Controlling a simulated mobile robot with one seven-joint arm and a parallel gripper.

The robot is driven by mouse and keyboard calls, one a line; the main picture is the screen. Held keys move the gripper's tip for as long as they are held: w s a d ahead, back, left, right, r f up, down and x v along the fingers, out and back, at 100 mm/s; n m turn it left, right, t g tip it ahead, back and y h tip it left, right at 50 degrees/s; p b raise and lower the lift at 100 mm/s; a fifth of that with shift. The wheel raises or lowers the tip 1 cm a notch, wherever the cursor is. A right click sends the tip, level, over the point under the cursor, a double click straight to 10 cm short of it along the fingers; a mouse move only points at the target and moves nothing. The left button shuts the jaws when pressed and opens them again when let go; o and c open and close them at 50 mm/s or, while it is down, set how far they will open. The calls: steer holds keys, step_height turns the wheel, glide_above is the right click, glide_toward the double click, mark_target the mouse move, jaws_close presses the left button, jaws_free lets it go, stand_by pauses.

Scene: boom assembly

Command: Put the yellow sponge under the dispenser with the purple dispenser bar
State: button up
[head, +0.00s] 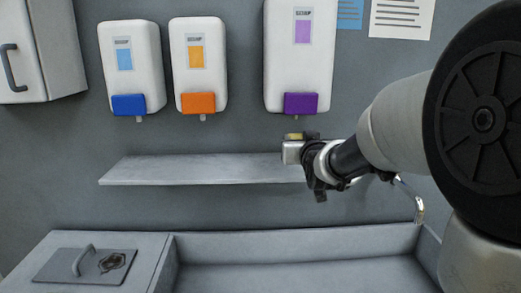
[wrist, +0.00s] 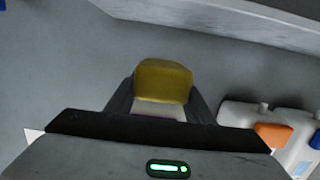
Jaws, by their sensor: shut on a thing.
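The yellow sponge (wrist: 163,75), with a paler grey-white part, sits between my gripper's fingers (wrist: 160,98) in the wrist view. In the head view only a small yellow strip of the sponge (head: 293,136) shows at the end of my gripper (head: 291,151), which is shut on it. The dispenser with the purple bar (head: 301,104) hangs on the wall as the rightmost and largest white dispenser (head: 298,60). In the head view, the sponge appears below the purple bar and slightly left of it, with a gap between. The exact depth between them is unclear.
White dispensers with a blue bar (head: 129,105) and an orange bar (head: 198,103) hang to the left. A grey shelf (head: 190,171) runs below the dispensers; my gripper overlaps its right end. A sink basin (head: 300,275) lies below, with a metal faucet (head: 418,205) at right.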

steer(key=w, duration=0.3)
steer(key=w+f+p, duration=0.1)
steer(key=w, duration=0.2)
steer(key=w+f, duration=0.1)
steer(key=w, duration=0.1)
steer(key=shift+w+f+p, duration=0.1)
steer(key=shift+w+p, duration=0.2)
steer(key=shift+w, duration=0.1)
step_height(320, 180, down, 4)
steer(key=shift+f+p, duration=0.2)
steer(key=shift+p, duration=0.1)
steer(key=shift+w+f, duration=0.15)
steer(key=shift+f, duration=0.1)
steer(key=shift+f, duration=0.2)
steer(key=o, duration=1.1)
steer(key=shift+r, duration=0.1)
steer(key=shift+o, duration=0.2)
